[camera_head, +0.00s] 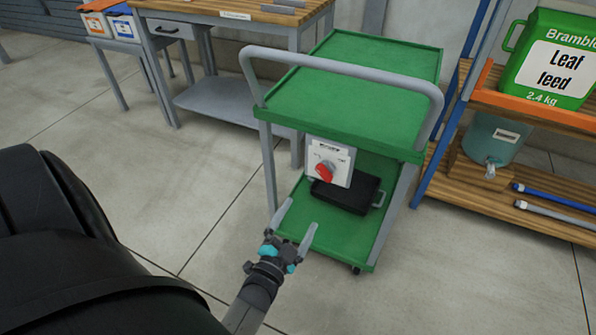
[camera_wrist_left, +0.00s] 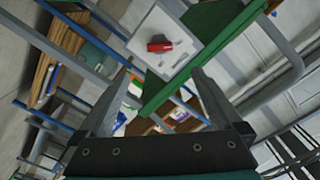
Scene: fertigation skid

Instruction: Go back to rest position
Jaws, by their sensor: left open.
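My left gripper (camera_head: 294,224) is open and empty, in front of the lower part of a green cart (camera_head: 350,95). Its two fingers also show in the left wrist view (camera_wrist_left: 155,105), spread apart with nothing between them. A white switch box (camera_head: 330,152) with a red rotary knob (camera_head: 325,171) is mounted below the cart's top edge. The box (camera_wrist_left: 178,32) and its red knob (camera_wrist_left: 159,46) also show in the left wrist view, beyond the fingers and apart from them. My right gripper is not seen.
A black case (camera_head: 346,194) lies on the cart's lower shelf. A grey push handle (camera_head: 345,70) rises at the cart's near side. A shelf rack (camera_head: 520,195) with a green leaf feed container (camera_head: 552,60) stands right. A workbench (camera_head: 235,28) stands behind left.

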